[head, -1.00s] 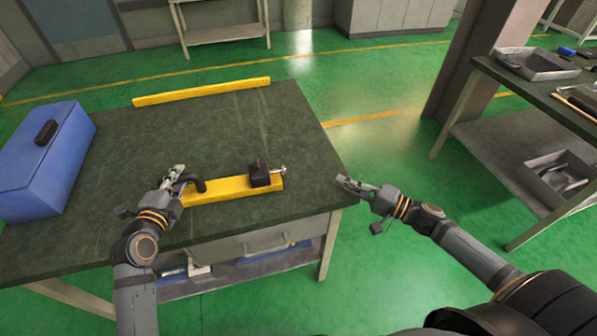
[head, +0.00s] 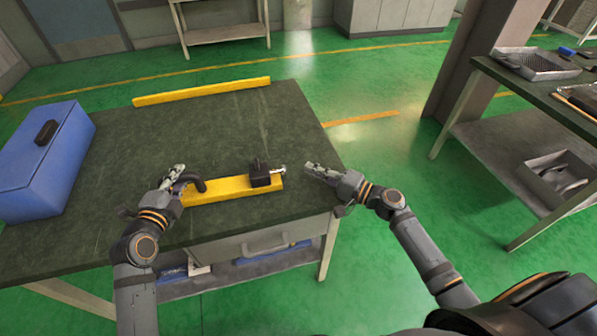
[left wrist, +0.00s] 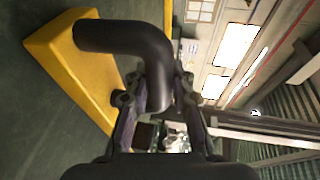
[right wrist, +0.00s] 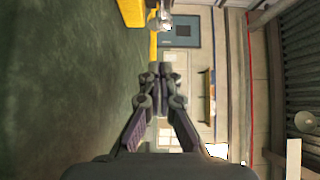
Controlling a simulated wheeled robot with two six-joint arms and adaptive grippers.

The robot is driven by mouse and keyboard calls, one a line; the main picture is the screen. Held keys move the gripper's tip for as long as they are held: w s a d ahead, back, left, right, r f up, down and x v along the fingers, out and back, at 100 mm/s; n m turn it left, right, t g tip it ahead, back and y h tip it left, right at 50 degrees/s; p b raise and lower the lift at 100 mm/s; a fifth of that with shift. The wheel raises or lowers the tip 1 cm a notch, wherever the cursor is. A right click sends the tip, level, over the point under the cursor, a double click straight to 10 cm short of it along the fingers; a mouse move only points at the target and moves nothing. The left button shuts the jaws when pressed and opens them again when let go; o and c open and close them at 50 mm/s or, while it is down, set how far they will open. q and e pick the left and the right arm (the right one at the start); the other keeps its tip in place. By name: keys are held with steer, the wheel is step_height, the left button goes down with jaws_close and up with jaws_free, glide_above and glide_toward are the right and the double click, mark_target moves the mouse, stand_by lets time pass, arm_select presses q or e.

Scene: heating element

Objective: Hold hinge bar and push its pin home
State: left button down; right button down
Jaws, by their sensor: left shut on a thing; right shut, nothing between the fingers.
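The hinge bar (head: 230,190) is a yellow bar lying on the dark green worktable. A black bent handle (head: 197,185) rises from its left end, and a black block (head: 260,174) sits on its right end. A silver pin (head: 280,169) sticks out of the block's right side. My left gripper (head: 178,176) is shut on the black handle, which also shows between its fingers in the left wrist view (left wrist: 150,60). My right gripper (head: 312,168) is shut and empty, to the right of the pin and apart from it. The pin shows beyond the fingers in the right wrist view (right wrist: 162,20).
A blue box (head: 45,165) with a black handle stands at the table's left. A yellow strip (head: 200,92) lies along the table's back edge. The table (head: 230,125) is clear between them. A side bench (head: 540,90) with trays stands at the right.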

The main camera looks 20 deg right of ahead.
mark_target(284, 174)
steer(key=shift+w+a, duration=0.15)
steer(key=shift+a, duration=0.95)
steer(key=shift+w+a, duration=0.15)
steer(key=shift+a, duration=0.95)
steer(key=shift+w+a, duration=0.1)
steer(key=shift+a, duration=1.75)
steer(key=d, duration=0.2)
steer(key=s+d, duration=0.1)
steer(key=d, duration=0.2)
steer(key=shift+f, duration=0.2)
steer(key=v, duration=0.9)
steer(key=shift+r, duration=0.1)
